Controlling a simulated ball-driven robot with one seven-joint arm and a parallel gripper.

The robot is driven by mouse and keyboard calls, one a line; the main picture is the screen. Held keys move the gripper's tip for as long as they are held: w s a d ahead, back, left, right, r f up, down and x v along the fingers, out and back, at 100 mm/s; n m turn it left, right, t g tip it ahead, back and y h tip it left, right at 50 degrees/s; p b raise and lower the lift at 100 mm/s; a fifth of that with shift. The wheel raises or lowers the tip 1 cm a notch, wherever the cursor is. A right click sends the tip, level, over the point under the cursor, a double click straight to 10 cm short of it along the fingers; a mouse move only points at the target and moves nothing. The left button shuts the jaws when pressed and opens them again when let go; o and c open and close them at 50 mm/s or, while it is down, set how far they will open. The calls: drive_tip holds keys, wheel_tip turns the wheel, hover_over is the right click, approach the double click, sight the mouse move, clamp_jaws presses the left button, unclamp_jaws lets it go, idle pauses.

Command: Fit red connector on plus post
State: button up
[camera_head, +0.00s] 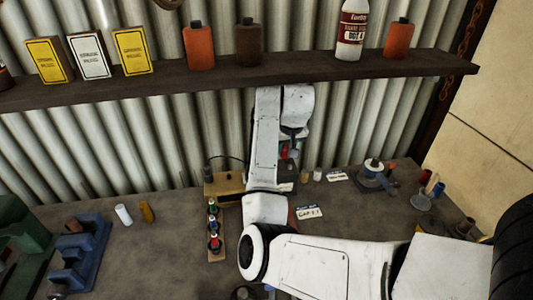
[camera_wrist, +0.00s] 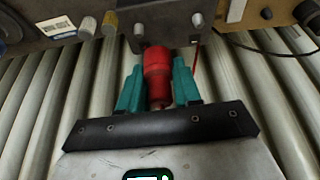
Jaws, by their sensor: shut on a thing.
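The red connector (camera_wrist: 157,62) is between the two teal fingers of my gripper (camera_wrist: 158,72) in the wrist view, and the fingers are shut on it. A bit of red also shows in the head view (camera_head: 284,151), below my wrist. Two grey posts stand just beyond it on the dark battery (camera_wrist: 168,18): one post (camera_wrist: 138,32) left of the connector, the other post (camera_wrist: 197,20) to its right. The connector's far end overlaps the battery in the picture; I cannot tell whether it touches. No plus mark is readable. My arm hides most of the battery in the head view.
A tan box (camera_head: 224,185) stands left of the battery, with a black cable (camera_wrist: 262,49). A shelf (camera_head: 230,82) with bottles and cartons runs above.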

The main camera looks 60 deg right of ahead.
sight(288, 165)
drive_tip(key=shift+s+d, duration=0.3)
drive_tip(key=shift+d, duration=0.25)
drive_tip(key=shift+s+d, duration=0.3)
drive_tip(key=shift+d, duration=0.2)
drive_tip(key=shift+f+b, duration=1.8)
drive_tip(key=shift+s+a+p, duration=0.1)
drive_tip(key=shift+s+p, duration=0.05)
drive_tip(key=shift+p, duration=0.65)
drive_tip(key=shift+f, duration=1.2)
idle(0.4)
drive_tip(key=o, duration=1.5)
